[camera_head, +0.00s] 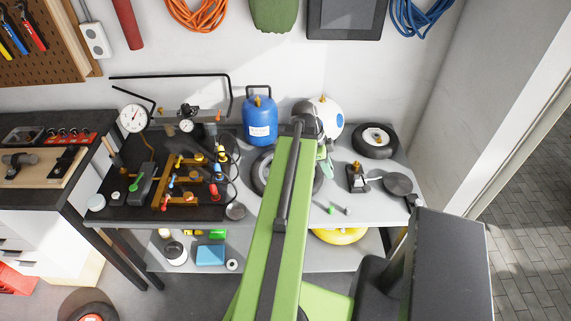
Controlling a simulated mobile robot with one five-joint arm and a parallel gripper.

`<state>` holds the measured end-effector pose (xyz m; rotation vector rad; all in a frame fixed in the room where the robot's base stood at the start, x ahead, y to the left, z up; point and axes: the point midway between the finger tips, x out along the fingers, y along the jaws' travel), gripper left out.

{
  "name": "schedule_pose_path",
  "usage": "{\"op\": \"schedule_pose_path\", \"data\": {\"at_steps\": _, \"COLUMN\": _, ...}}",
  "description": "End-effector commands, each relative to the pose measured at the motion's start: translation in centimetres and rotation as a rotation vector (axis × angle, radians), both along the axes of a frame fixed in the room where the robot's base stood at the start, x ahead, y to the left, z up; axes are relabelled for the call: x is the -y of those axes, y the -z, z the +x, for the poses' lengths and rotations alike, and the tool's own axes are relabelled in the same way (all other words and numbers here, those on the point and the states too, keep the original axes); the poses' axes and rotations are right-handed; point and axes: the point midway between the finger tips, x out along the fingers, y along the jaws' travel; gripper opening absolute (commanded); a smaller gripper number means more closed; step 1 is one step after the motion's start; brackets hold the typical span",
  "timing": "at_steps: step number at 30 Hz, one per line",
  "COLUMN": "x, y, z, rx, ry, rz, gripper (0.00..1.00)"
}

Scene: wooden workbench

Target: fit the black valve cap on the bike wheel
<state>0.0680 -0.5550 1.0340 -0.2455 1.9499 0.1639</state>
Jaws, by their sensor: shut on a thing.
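The bike wheel, a dark tyre (257,172), lies on the grey bench. My green arm crosses in front of it and hides most of it, including its valve. My gripper (325,160) is at the far end of the arm, above the wheel's right side, and mostly hidden. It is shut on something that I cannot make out. I cannot identify the black valve cap for sure. A small green piece (330,210) and a small dark piece (346,211) lie on the bench right of the arm.
A blue gas bottle (259,122) and a white round tank (328,117) stand behind the wheel. A small tyre (375,140), a dark stand (356,178) and a black pan (398,184) are at right. A cluttered black mat (130,207) fills the left.

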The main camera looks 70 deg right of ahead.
Motion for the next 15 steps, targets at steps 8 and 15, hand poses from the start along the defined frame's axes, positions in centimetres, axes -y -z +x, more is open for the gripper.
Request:
{"op": "schedule_pose_path", "data": {"at_steps": 8, "x": 1.4, "y": 3.3, "z": 13.0, "rx": -0.001, "ry": -0.139, "rz": 0.001, "gripper": 0.0}}
{"op": "schedule_pose_path", "data": {"at_steps": 15, "x": 1.1, "y": 3.5, "z": 15.8, "rx": -0.001, "ry": -0.165, "rz": 0.0, "gripper": 0.0}}
